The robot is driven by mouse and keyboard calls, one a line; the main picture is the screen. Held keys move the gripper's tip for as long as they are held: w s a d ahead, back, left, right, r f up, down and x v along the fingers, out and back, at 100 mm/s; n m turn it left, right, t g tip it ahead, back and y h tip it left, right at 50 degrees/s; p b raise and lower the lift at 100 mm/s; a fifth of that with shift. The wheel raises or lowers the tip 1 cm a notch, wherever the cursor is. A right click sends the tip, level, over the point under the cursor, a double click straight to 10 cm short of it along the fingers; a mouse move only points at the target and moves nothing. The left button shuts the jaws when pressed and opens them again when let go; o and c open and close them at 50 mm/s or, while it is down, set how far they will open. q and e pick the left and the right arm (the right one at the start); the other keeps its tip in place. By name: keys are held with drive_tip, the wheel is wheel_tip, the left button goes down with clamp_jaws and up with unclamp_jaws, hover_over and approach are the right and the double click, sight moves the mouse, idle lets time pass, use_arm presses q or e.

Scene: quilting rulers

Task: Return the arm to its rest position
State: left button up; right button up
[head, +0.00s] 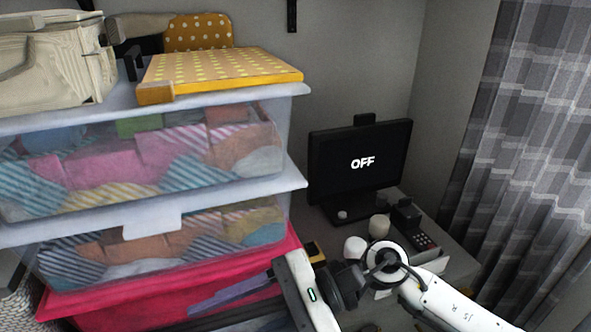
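My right arm (455,303) comes in from the lower right, white with dark joints, and bends toward the left. Its white end part with a small green light, at my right gripper (303,292), is in front of the right end of a pink bin (110,307). Long bluish-purple strips (238,293) show just left of it. I cannot tell whether they are fingers or things at the bin, nor whether the gripper holds anything. My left gripper and arm are not in view.
Clear tubs of folded fabric (150,160) are stacked on the pink bin at left. A yellow dotted box (220,68) and a cream bag (50,65) lie on top. A monitor reading OFF (360,185) and small items stand on a desk behind my arm. A plaid curtain (530,140) hangs at right.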

drive_tip(key=w+d+r+m+t+y, duration=0.1)
drive_tip(key=w+r+m+t+y, duration=0.4)
drive_tip(key=m, duration=0.6)
drive_tip(key=w+d+m+t+y, duration=0.1)
drive_tip(key=w+m+t+y, duration=0.1)
drive_tip(key=m+t, duration=0.65)
drive_tip(key=w+d+f+m+t+h, duration=0.35)
drive_tip(key=d+f+m+h, duration=0.25)
drive_tip(key=m, duration=0.6)
drive_tip(key=w+d+f+m+t+h, duration=0.2)
drive_tip(key=d+f+m+t+h, duration=0.3)
drive_tip(key=m, duration=0.7)
drive_tip(key=s+d+f+m+g+h, duration=0.2)
drive_tip(key=s+d+f+m, duration=0.2)
drive_tip(key=f, duration=0.4)
drive_tip(key=s+d+f+m+g+h+p, duration=0.1)
drive_tip(key=s+d+f+m+g+h, duration=0.2)
drive_tip(key=s+f+m, duration=0.4)
drive_tip(key=s+d+f+m+g+h, duration=0.3)
drive_tip(key=s+d+f+m, duration=0.2)
drive_tip(key=f, duration=0.4)
drive_tip(key=shift+s+d+f, duration=0.2)
drive_tip(key=shift+s, duration=0.45)
